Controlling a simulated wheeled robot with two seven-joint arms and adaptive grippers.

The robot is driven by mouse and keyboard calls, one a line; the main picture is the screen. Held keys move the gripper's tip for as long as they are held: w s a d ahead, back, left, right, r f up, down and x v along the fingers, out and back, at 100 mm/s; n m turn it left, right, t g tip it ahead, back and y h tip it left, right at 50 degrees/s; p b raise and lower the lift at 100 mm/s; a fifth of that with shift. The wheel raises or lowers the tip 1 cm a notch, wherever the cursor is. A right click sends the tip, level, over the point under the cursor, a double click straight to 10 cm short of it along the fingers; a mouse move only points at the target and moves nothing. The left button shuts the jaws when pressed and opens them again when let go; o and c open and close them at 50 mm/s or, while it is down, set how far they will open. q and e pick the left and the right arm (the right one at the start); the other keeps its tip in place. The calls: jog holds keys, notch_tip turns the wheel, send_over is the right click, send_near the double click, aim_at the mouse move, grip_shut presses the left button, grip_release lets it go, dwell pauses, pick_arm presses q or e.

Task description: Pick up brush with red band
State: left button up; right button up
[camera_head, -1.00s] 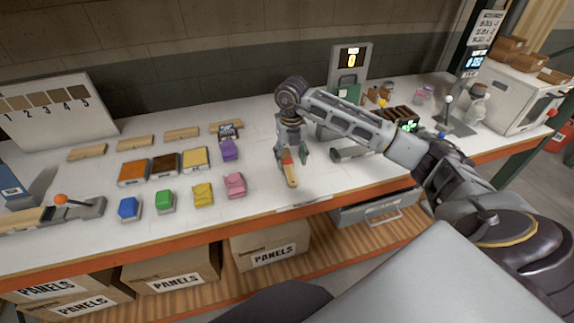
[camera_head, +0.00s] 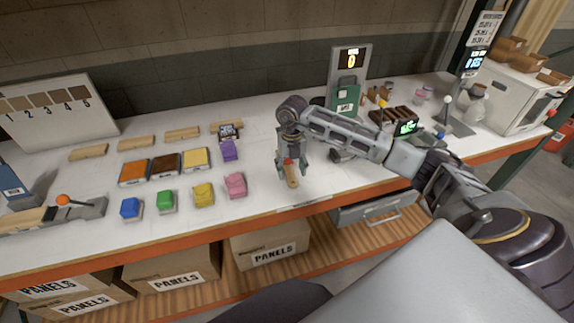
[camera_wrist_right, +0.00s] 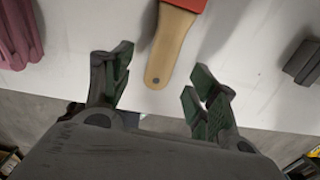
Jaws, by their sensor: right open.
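The brush with the red band (camera_head: 291,174) lies on the white bench top near its front edge, its pale wooden handle pointing to the front. My right gripper (camera_head: 292,168) is open above it and hides part of the brush from the head. In the right wrist view, the wooden handle (camera_wrist_right: 170,50) with a hole at its end and part of the red band (camera_wrist_right: 190,4) show. The handle lies between and ahead of the open fingers (camera_wrist_right: 158,88), with no finger touching it. The brush's far end is out of that view. My left gripper is not in view.
A pink block (camera_head: 235,185) lies just left of the brush, with a purple block (camera_head: 229,150) behind it. Yellow, green and blue blocks stand further left. A grey fixture (camera_head: 345,153) stands to the right. The bench's orange front edge (camera_head: 255,217) is close.

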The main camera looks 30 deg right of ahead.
aim_at(291, 177)
jog(key=shift+d+f, duration=0.1)
jog(key=shift+f, duration=1.55)
jog(key=c, duration=1.1)
jog(key=shift+r, duration=0.1)
notch_tip(291, 177, up, 10)
jog(key=shift+b, duration=0.45)
